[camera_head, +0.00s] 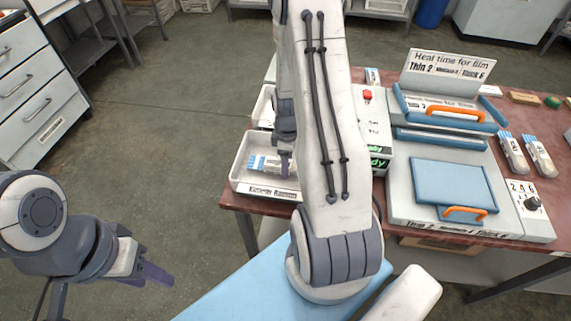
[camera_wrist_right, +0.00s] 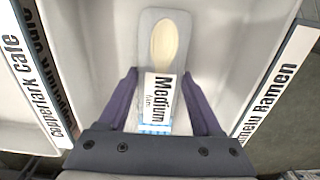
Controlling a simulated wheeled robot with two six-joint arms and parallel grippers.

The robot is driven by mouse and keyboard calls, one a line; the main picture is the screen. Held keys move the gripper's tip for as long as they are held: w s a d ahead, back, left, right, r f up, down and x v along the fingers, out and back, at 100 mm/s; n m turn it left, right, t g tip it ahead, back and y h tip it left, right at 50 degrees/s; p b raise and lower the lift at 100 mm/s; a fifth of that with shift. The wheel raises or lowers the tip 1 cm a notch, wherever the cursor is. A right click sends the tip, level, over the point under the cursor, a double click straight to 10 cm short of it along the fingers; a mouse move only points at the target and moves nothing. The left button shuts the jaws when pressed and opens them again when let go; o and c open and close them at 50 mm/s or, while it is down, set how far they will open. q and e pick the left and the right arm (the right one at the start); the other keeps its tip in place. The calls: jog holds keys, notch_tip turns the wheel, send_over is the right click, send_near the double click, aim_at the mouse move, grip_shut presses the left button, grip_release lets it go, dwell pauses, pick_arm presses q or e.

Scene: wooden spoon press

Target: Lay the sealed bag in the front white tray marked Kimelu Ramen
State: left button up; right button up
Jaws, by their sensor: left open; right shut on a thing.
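The sealed bag (camera_wrist_right: 175,60) is clear, with a pale wooden spoon, a "Medium" label and a blue-striped end. My right gripper (camera_wrist_right: 160,78) is shut on it, with a finger along each side. In the head view the bag (camera_head: 264,164) and my right gripper (camera_head: 285,166) are over the front white tray (camera_head: 266,191), whose front label reads Kimelu Ramen. The bag appears low within its walls; I cannot tell if it touches the floor. The tray's label also shows at the right in the wrist view (camera_wrist_right: 272,95). My left gripper (camera_head: 146,272) is open and empty, away from the table.
Another white tray (camera_head: 262,108) stands behind the front one, partly hidden by my right arm. More bags (camera_head: 513,153) lie at far right.

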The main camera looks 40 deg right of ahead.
jog(key=shift+f, duration=0.2)
jog(key=o, duration=1.5)
jog(key=shift+c, duration=0.2)
jog(key=shift+r, duration=0.1)
